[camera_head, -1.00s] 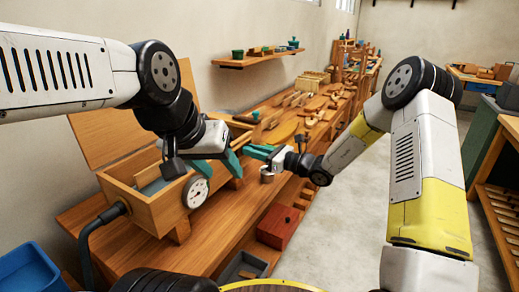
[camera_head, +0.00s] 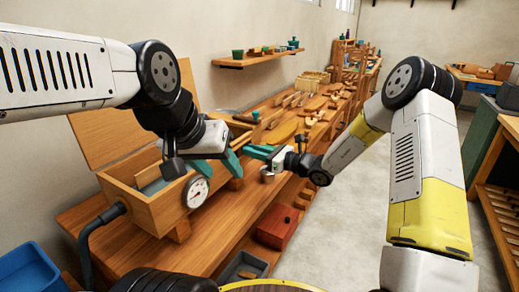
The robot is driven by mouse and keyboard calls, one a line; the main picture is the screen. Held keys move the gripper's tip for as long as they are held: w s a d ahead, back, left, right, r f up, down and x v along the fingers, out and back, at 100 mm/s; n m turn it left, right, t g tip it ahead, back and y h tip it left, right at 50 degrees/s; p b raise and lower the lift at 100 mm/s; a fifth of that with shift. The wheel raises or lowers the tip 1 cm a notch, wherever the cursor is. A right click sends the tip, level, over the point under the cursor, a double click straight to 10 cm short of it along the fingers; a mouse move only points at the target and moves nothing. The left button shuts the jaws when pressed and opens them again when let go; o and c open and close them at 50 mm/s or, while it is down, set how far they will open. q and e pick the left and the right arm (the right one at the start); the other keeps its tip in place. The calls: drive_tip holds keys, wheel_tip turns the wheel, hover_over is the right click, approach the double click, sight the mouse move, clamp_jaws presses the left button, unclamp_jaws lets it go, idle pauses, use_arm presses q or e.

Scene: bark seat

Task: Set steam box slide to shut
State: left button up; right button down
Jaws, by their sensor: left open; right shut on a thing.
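The wooden steam box (camera_head: 156,208) stands on the bench at the left, its hinged lid (camera_head: 112,132) raised. The slide cannot be told apart; the arms and fingers hide much of that side.
The long wooden bench (camera_head: 225,229) runs to the back with tools and wood pieces. A red box (camera_head: 278,226) and grey tray (camera_head: 243,268) sit below. A blue bin (camera_head: 30,272) is lower left.

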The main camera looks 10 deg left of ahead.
drive_tip(key=shift+s+a, duration=0.3)
drive_tip(key=shift+s, duration=0.4)
drive_tip(key=shift+s+a, duration=0.35)
drive_tip(key=shift+s, duration=0.4)
drive_tip(key=shift+s+a, duration=0.3)
drive_tip(key=shift+s, duration=0.4)
drive_tip(key=c, duration=1.3)
unclamp_jaws()
drive_tip(key=shift+d, duration=0.1)
drive_tip(key=v, duration=0.7)
drive_tip(key=shift+s+d, duration=0.15)
drive_tip(key=shift+d, duration=0.15)
